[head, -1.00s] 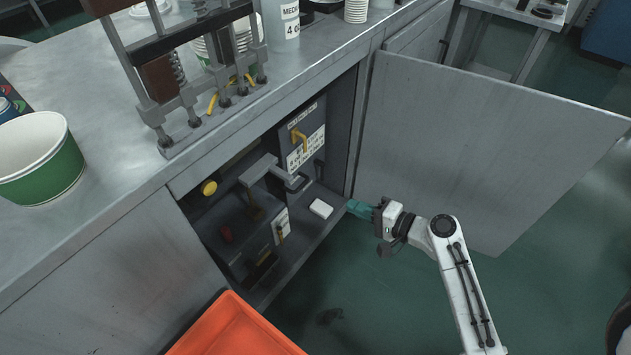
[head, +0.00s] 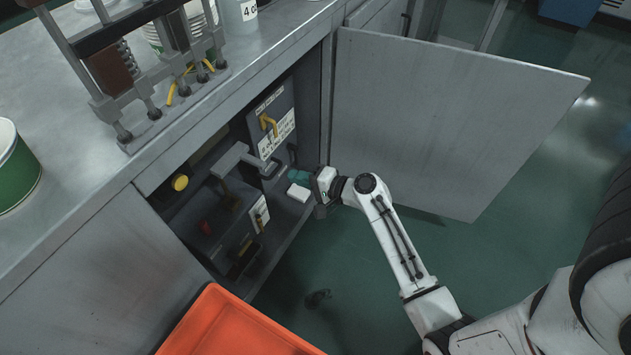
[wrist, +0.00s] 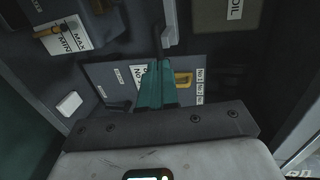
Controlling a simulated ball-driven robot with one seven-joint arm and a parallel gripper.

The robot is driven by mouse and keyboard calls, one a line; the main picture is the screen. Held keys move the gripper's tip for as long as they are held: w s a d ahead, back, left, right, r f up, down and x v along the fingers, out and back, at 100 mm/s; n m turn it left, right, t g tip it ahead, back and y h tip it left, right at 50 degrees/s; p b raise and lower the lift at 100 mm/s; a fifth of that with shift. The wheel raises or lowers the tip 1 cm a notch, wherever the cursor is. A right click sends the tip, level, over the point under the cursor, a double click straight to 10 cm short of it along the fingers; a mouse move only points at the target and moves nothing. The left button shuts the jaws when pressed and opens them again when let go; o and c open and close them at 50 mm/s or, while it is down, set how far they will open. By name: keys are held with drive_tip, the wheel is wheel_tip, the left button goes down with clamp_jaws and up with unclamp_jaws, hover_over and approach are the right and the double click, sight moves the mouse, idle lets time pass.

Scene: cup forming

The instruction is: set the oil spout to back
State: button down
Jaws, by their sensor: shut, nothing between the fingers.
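The oil spout appears to be the grey angled arm (head: 232,158) inside the open cabinet; a grey bar (wrist: 169,28) at the top of the wrist view may be part of it. An OIL label (wrist: 235,9) sits on a dark box in the wrist view. I cannot read the spout's position setting. My gripper (head: 299,176) has teal fingers, shut and empty, at the cabinet opening, right of the spout and apart from it. In the wrist view the fingers (wrist: 157,88) point at the labelled panel (wrist: 112,82) and overlap it in the picture.
A yellow handle (head: 268,124) is on the labelled panel. A white block (head: 298,192) lies on the cabinet floor by my gripper. The open door (head: 450,115) stands to the right. An orange bin (head: 235,325) is in front. A yellow knob (head: 180,182) is at left inside.

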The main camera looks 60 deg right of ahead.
sight(255, 160)
drive_tip(key=shift+x, duration=1.9)
drive_tip(key=shift+w, duration=0.1)
drive_tip(key=x, duration=0.3)
drive_tip(key=r+b+x, duration=0.1)
drive_tip(key=x, duration=0.2)
drive_tip(key=r+b+x, duration=0.1)
drive_tip(key=x, duration=0.2)
drive_tip(key=shift+w, duration=0.4)
drive_tip(key=shift+w+b, duration=0.3)
drive_tip(key=shift+w+r, duration=0.1)
drive_tip(key=shift+r, duration=0.05)
drive_tip(key=shift+r, duration=0.1)
